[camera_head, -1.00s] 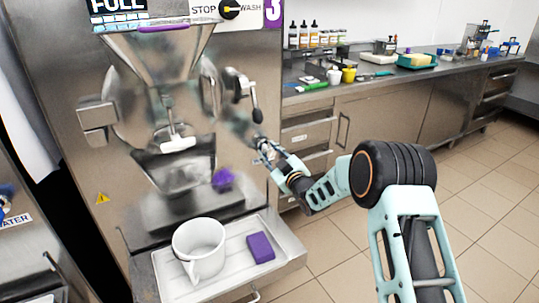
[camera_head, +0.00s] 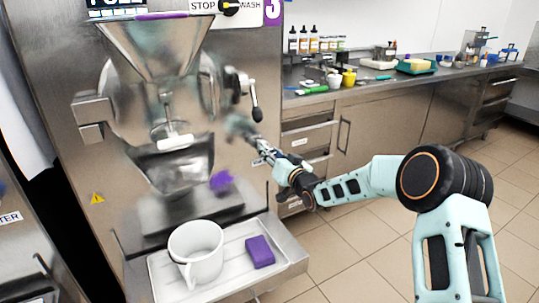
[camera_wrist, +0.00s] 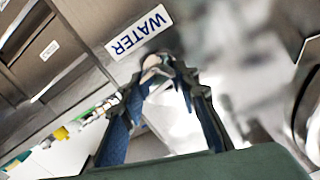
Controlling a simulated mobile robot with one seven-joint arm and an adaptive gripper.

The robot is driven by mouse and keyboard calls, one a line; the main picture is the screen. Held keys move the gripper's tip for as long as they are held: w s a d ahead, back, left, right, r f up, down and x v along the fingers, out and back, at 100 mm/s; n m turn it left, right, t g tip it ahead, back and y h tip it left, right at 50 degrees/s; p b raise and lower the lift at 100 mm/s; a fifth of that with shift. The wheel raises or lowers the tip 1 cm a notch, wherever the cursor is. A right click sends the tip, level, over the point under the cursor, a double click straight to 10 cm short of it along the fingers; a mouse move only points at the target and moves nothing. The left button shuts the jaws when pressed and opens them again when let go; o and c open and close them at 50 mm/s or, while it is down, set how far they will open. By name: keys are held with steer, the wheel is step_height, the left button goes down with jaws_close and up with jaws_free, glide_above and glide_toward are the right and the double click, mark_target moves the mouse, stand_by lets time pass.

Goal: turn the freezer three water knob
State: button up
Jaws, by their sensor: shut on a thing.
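Freezer three (camera_head: 55,85) is the steel machine on the left in the head view, with a purple 3 at its top right. In the wrist view, a tilted WATER label (camera_wrist: 139,36) is on the steel panel, right by my fingertips. My gripper (camera_wrist: 156,74) has its two blue-padded fingers converged at the water knob (camera_wrist: 152,62), shut on it. The knob is small and mostly hidden by the fingertips. In the head view, my gripper (camera_head: 243,132) reaches to the right part of the freezer's front, and the knob cannot be made out.
A black-handled lever (camera_head: 255,103) is just above my gripper. Below, a tray (camera_head: 226,281) holds a white pitcher (camera_head: 197,252) and a purple sponge (camera_head: 260,251). A steel counter (camera_head: 390,90) with bottles and tools stands behind right. Tiled floor is clear there.

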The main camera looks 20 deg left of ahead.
steer(key=shift+m, duration=0.8)
steer(key=o, duration=1.2)
steer(key=shift+c, duration=0.2)
steer(key=v, duration=1.2)
